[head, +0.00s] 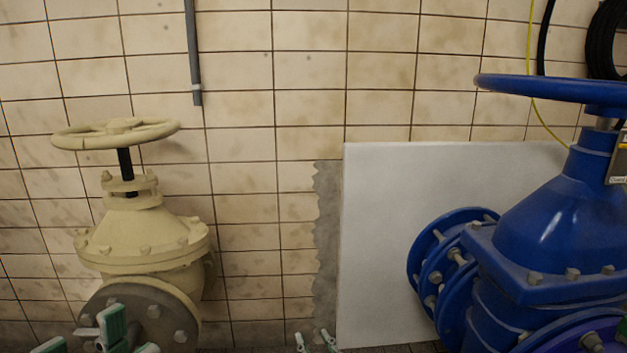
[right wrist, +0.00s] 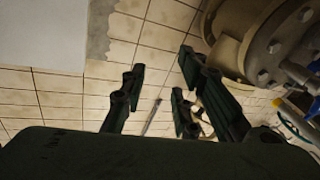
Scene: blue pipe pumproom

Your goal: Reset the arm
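The task names only my arm. My right gripper (head: 316,341) shows as two small, pale green fingertips at the bottom middle of the head view, apart from each other. In the right wrist view its dark fingers (right wrist: 161,68) are spread, with tiled wall and no object between them. Green gripper parts (head: 82,338), which I take to be my left gripper, show at the bottom left of the head view, in front of the cream valve's flange. Their tips look apart and empty. Both arms are mostly below the frame.
A cream valve (head: 140,235) with a handwheel stands at the left. A large blue valve (head: 560,225) fills the right. A white panel (head: 385,230) leans by the tiled wall between them. A grey pipe (head: 193,50) hangs on the wall.

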